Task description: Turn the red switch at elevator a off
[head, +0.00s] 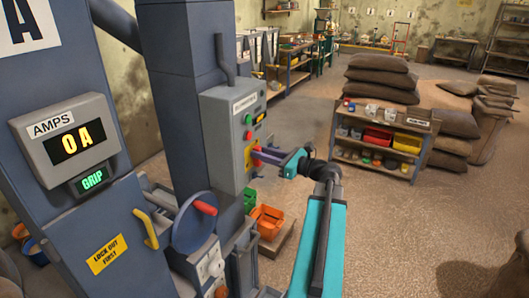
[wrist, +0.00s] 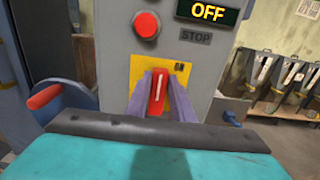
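The red switch (wrist: 157,92) sits on a yellow plate on the grey control box of elevator a. Its white line stands about upright in the wrist view. My gripper (wrist: 160,84) has its two purple fingers on either side of the switch, close against it, and looks shut on it. In the head view my gripper (head: 256,153) reaches the box's front from the right, and the switch is largely hidden there. A display (wrist: 208,12) above the switch reads OFF. The amps display (head: 75,143) reads 0 A.
A red round button (wrist: 146,24) sits above the switch beside a STOP label. A blue handwheel (head: 194,222) with a red handle stands below the box. A shelf with sacks (head: 381,78) stands right, with open floor around.

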